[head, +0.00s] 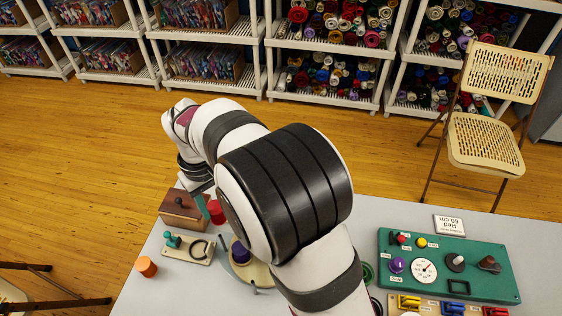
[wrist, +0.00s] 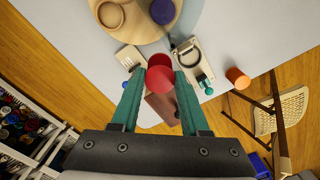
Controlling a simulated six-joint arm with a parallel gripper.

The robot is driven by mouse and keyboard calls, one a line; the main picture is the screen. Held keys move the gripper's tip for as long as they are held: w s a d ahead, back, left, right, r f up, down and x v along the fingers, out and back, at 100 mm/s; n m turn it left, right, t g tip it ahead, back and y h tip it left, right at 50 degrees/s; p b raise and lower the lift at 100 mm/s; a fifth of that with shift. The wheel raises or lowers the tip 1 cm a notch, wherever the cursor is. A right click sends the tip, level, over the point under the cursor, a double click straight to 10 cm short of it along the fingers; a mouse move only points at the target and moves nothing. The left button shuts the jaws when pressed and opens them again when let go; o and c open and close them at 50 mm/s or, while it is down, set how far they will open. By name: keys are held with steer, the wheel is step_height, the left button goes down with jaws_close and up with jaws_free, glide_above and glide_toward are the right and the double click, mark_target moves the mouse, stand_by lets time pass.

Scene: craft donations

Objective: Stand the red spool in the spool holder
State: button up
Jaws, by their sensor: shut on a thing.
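The red spool (wrist: 160,78) is held between the two teal fingers of my gripper (wrist: 159,70) in the wrist view. In the head view the red spool (head: 216,211) shows beside my arm, near the brown box. A round pale wooden board (wrist: 142,30), which looks like the spool holder, is at the top of the wrist view. It carries a purple spool (wrist: 163,11) and a round wooden cup (wrist: 110,14) whose inside I cannot see clearly. In the head view my arm hides much of this board (head: 262,277). The spool is apart from the board.
A brown wooden box (head: 184,211) is close to my gripper. A latch plate (head: 188,248) and an orange cylinder (head: 146,266) stand left of the board. A green control panel (head: 448,265) is at the right. A folding chair (head: 484,140) stands beyond the table.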

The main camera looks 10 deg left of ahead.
steer(key=shift+n, duration=0.9)
steer(key=shift+s+a+f, duration=0.75)
steer(key=shift+a+f, duration=0.15)
steer(key=shift+f, duration=0.4)
steer(key=shift+s+a+f, duration=0.8)
steer(key=shift+a+f, duration=0.1)
steer(key=shift+f, duration=0.45)
steer(key=shift+s+a+f, duration=0.75)
steer(key=shift+a+f, duration=0.15)
steer(key=shift+f, duration=0.4)
steer(key=shift+f, duration=0.2)
steer(key=shift+f, duration=0.8)
steer(key=o, duration=1.1)
steer(key=shift+o, duration=0.2)
